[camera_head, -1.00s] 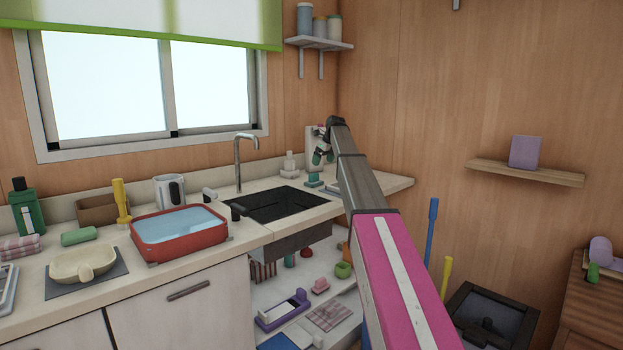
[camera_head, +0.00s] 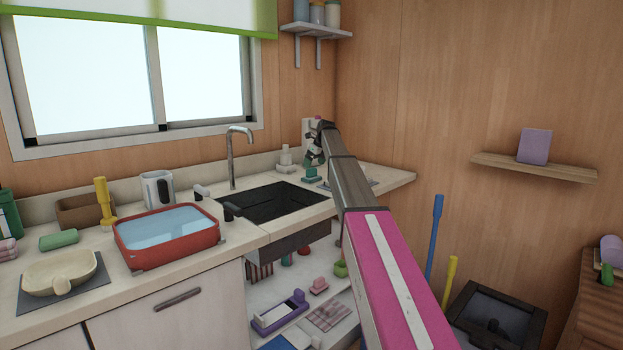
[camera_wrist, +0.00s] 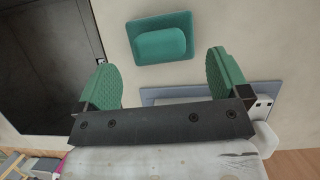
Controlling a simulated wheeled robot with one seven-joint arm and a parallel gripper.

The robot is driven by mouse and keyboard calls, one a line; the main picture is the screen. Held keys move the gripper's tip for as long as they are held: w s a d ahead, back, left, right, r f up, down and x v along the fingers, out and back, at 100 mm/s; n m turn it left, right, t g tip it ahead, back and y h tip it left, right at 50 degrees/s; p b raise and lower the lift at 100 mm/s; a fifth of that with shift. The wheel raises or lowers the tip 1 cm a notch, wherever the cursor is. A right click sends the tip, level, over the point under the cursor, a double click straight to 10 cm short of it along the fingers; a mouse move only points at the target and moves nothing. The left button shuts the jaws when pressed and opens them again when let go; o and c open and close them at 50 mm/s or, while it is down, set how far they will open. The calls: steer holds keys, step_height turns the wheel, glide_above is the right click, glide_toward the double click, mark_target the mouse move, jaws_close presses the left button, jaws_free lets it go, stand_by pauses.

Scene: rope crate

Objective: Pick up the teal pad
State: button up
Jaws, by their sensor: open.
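The teal pad (camera_wrist: 160,45) is a small rounded block lying on a flat, darker teal base (camera_wrist: 142,24) on the counter. In the wrist view it is at the top centre, beyond my gripper (camera_wrist: 161,62). The two green fingers stand wide apart, one to the lower left and one to the lower right of the pad, with nothing between them. In the head view my gripper (camera_head: 315,158) is just above the teal shapes at the back of the counter, right of the sink. There the pad is small and cannot be told clearly from its base.
The black sink (camera_head: 280,203) is left of the pad; its dark basin (camera_wrist: 45,60) also shows in the wrist view. A grey-blue mat (camera_wrist: 150,94) lies close under my gripper. A white bottle (camera_head: 285,160) stands behind, and the wooden wall is to the right.

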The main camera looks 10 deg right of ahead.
mark_target(312, 169)
steer(key=x, duration=0.4)
steer(key=shift+w+a+f, duration=0.1)
steer(key=shift+a+f, duration=0.05)
steer(key=c, duration=1)
steer(key=shift+r, duration=0.6)
step_height(312, 169, up, 3)
steer(key=shift+f, duration=0.1)
steer(key=s+a+r, duration=0.2)
steer(key=a, duration=0.1)
steer(key=s+a+r, duration=0.2)
steer(key=a, duration=0.1)
steer(key=s+a+r, duration=0.3)
steer(key=shift+a, duration=0.2)
